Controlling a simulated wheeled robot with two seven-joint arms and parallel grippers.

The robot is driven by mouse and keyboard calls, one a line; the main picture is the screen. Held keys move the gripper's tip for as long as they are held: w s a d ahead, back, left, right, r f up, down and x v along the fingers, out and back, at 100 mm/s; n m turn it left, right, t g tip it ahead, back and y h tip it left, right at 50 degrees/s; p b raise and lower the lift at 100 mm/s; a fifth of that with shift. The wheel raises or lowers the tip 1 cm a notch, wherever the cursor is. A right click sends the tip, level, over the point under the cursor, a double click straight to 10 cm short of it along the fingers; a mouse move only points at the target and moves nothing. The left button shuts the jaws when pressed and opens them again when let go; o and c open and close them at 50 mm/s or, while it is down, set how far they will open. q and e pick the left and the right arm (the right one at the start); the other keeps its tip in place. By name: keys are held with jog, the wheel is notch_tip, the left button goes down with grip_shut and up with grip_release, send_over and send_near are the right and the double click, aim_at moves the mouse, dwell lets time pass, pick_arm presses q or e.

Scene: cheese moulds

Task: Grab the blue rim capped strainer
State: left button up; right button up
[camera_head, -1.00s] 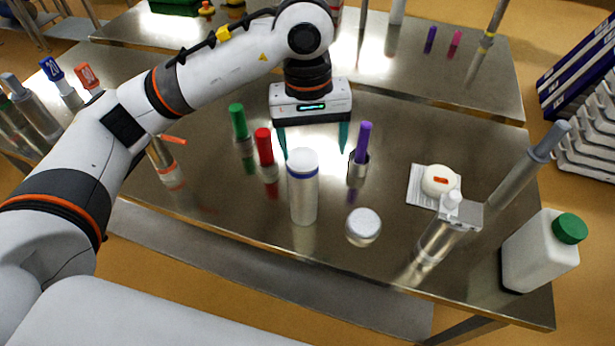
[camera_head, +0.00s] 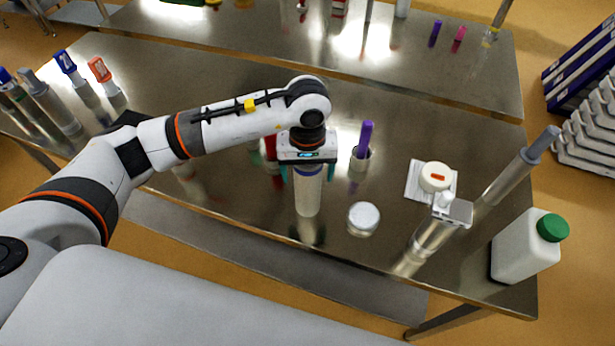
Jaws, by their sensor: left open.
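The blue rim capped strainer (camera_head: 308,196), a white upright cylinder, stands on the steel table near the middle of the head view. Its white cap is hidden under my left gripper, and a trace of the blue rim shows below the gripper body. My left gripper (camera_head: 307,173) points down over the strainer's top. Its teal fingers are open, one showing on each side of the upper part of the strainer. I cannot tell whether they touch it. My right gripper is not in view.
A white-lidded jar (camera_head: 363,218) stands just right of the strainer. A purple-topped holder (camera_head: 362,148) is behind it to the right. A red item (camera_head: 271,148) is partly hidden behind my gripper. A white bottle with a green cap (camera_head: 525,247) stands far right.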

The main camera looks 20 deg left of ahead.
pick_arm(q)
jog(key=shift+f, duration=0.25)
jog(key=c, duration=1.2)
